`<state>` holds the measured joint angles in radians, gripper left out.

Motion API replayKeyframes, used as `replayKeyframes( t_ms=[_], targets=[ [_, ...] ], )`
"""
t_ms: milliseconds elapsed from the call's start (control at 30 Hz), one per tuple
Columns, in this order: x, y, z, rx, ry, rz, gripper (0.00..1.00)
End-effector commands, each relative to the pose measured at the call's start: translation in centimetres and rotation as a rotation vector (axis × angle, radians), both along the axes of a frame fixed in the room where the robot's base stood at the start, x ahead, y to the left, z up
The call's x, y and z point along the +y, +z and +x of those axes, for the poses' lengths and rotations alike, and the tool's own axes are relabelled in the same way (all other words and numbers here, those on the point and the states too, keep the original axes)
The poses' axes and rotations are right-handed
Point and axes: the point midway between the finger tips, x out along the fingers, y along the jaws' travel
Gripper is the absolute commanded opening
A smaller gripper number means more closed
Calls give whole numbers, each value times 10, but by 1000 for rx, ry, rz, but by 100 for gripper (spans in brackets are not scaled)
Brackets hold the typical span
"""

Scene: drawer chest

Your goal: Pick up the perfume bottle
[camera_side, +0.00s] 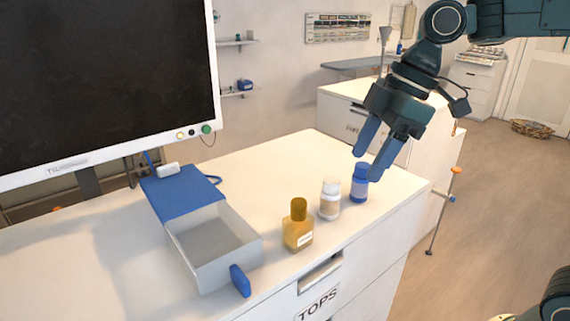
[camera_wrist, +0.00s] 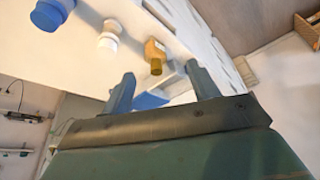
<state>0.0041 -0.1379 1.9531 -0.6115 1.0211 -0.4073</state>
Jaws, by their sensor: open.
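The perfume bottle (camera_side: 298,229) is amber with a gold-brown cap and stands upright on the white counter, just right of the small drawer box. It also shows in the wrist view (camera_wrist: 155,52), beyond my fingers. My gripper (camera_side: 371,162) is open and empty, above the counter's right end. In the side view its fingers are by the blue-capped bottle, right of and above the perfume bottle; I cannot tell if they touch the blue one. Both fingers (camera_wrist: 160,86) show spread apart in the wrist view.
A white-capped bottle (camera_side: 330,201) and a blue bottle (camera_side: 360,183) stand in a row behind the perfume bottle. The small drawer box (camera_side: 210,266) is pulled open, with a blue handle. A monitor (camera_side: 105,92) stands at left. The counter's (camera_side: 75,262) front left is clear.

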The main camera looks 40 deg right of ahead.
Motion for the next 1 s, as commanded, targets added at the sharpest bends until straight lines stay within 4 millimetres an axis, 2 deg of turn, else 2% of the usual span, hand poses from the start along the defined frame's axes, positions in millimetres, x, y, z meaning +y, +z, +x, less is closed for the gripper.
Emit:
replayKeyframes(
  t_ms=[200,467,633,1000],
  targets=[
    [17,-7,38,10,268,4,60],
    [28,-19,68,6,528,14,60],
    [31,-24,76,2,602,20,60],
    [34,-29,76,2,614,22,60]
  ],
)
